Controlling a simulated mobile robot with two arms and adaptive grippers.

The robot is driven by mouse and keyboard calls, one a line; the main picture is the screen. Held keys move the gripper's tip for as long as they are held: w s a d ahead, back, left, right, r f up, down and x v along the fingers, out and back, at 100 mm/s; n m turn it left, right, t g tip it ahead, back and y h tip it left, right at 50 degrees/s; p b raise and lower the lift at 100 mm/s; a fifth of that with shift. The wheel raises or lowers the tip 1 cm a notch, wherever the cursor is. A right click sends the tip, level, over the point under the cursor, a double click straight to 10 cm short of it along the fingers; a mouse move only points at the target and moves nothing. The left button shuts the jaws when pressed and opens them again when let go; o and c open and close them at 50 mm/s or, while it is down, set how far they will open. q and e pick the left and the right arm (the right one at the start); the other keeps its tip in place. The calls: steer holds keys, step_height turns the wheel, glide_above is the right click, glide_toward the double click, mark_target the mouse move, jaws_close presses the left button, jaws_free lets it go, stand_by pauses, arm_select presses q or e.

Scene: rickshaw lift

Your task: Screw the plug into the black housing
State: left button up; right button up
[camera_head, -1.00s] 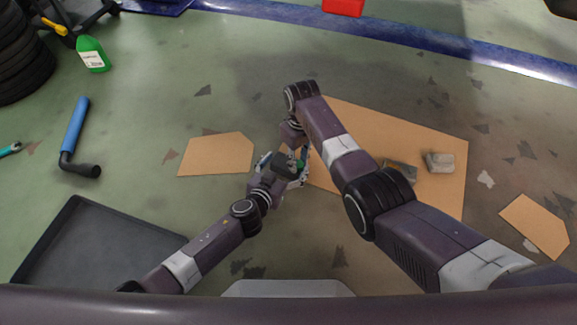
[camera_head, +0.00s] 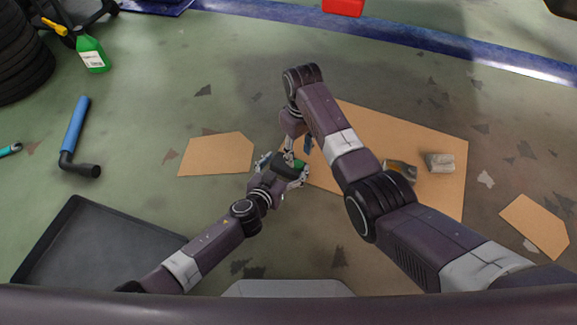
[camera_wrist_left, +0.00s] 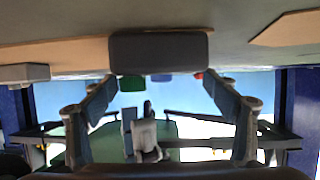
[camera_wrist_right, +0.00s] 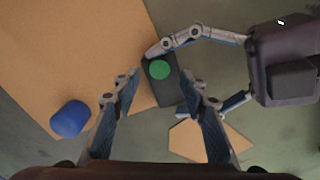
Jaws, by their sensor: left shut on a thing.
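The black housing (camera_head: 287,163) is held in the air by my left gripper (camera_head: 285,169), one finger on each end of it. In the right wrist view the housing (camera_wrist_right: 158,92) is a dark block with a round green part (camera_wrist_right: 159,69), apparently the plug, on its face. How deep the green part sits cannot be told. My right gripper (camera_wrist_right: 160,82) is open and empty, its fingertips apart on either side of the housing, close to the green part. The housing also shows at the top centre of the left wrist view (camera_wrist_left: 160,52).
A blue cylinder (camera_wrist_right: 70,118) shows near the large cardboard sheet (camera_head: 385,130). Two small blocks (camera_head: 438,163) lie on that sheet. A smaller cardboard piece (camera_head: 215,154) lies left of the grippers. A black tray (camera_head: 60,215) and a blue-handled tool (camera_head: 75,130) are farther left.

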mark_target(298, 163)
steer(key=shift+r, duration=0.1)
steer(key=shift+c, duration=0.3)
steer(key=r+n, duration=0.1)
steer(key=n, duration=0.2)
steer(key=shift+w+r, duration=0.1)
steer(key=shift+r, duration=0.25)
steer(key=r+n, duration=0.1)
steer(key=n, duration=0.2)
steer(key=shift+r, duration=0.35)
steer(key=shift+f, duration=4)
